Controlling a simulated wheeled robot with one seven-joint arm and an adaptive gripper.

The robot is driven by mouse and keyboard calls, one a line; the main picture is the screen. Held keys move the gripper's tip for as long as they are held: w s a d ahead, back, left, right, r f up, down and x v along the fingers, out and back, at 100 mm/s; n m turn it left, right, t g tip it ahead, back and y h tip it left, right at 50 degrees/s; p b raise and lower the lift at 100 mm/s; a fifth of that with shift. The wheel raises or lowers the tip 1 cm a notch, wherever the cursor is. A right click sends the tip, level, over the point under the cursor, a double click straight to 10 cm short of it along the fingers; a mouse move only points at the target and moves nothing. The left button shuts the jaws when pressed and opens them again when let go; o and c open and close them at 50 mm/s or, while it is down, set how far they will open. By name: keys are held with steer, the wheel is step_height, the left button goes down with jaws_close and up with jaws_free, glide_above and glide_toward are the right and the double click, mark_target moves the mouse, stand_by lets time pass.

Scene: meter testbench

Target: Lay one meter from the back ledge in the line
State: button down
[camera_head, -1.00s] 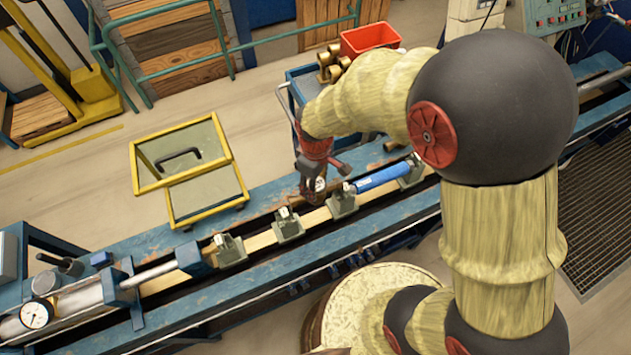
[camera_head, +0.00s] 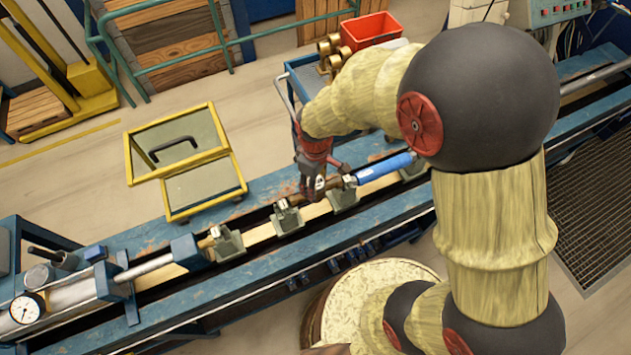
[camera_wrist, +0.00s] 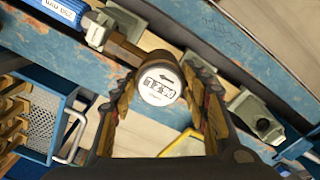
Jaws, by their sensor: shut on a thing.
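The meter (camera_head: 319,183) has a white round face with a counter window and an arrow. It shows clearly in the wrist view (camera_wrist: 160,83), with its brown metal body partly hidden by the fingers. My gripper (camera_head: 314,188) is shut on it, with one finger on each side of the face in the wrist view (camera_wrist: 163,76). The meter is at the line of grey-green cradles, between one cradle (camera_head: 287,220) and another (camera_head: 343,197). A blue cylinder (camera_head: 385,168) lies in line to its right. I cannot tell whether the meter touches the cradles.
The bench's blue back beam (camera_head: 245,205) runs behind the line. A yellow-framed open lid (camera_head: 185,160) stands there. A blue cart with brass fittings (camera_head: 328,48) and a red bin (camera_head: 370,30) is behind my arm. A pressure gauge (camera_head: 26,308) and clamp rod (camera_head: 145,268) are at left.

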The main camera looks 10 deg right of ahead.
steer(key=shift+f, duration=0.4)
stand_by(0.7)
steer(key=shift+f+b, duration=1.1)
steer(key=shift+f, duration=0.15)
steer(key=shift+f, duration=0.35)
stand_by(0.5)
steer(key=c, duration=0.9)
jaws_free()
steer(key=shift+r+p, duration=3)
steer(key=shift+r, duration=1.55)
